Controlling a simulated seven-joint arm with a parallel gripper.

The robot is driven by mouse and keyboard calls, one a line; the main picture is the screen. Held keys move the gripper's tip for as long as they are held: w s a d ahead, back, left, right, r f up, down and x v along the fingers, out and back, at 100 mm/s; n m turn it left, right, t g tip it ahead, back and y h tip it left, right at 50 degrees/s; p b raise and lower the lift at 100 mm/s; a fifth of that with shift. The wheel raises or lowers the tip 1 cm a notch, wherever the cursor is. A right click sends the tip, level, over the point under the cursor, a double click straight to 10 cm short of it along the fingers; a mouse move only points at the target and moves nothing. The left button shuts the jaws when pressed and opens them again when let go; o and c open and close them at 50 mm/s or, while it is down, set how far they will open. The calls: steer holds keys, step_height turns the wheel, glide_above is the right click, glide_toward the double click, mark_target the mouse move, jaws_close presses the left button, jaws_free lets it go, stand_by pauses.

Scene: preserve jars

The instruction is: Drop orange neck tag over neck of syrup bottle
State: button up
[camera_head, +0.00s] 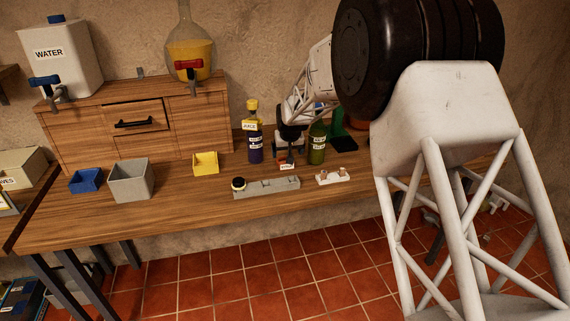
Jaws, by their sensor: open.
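My gripper (287,153) is open and points down over the back of the wooden table, between two bottles. A dark bottle (255,148) with a yellow cap, a yellow piece at its neck and a white label stands upright to its left. A green bottle (317,150) with a white label stands upright to its right, its top partly hidden by my arm. A small white label (287,167) and a bit of orange show just below my fingers. I cannot tell whether the orange is the neck tag or which bottle is the syrup.
A grey rack (270,188) with a dark-lidded round item (239,184) and a white holder (333,178) lie in front. Yellow (206,163), grey (130,182) and blue (86,181) bins stand left. A wooden drawer cabinet (185,128) stands behind. The table's front strip (180,222) is clear.

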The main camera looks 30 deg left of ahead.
steer(key=shift+x, duration=1.1)
steer(key=shift+x, duration=2.55)
steer(key=shift+w+d, duration=0.1)
steer(key=shift+d, duration=0.05)
steer(key=c, duration=1)
steer(key=shift+r, duration=4.95)
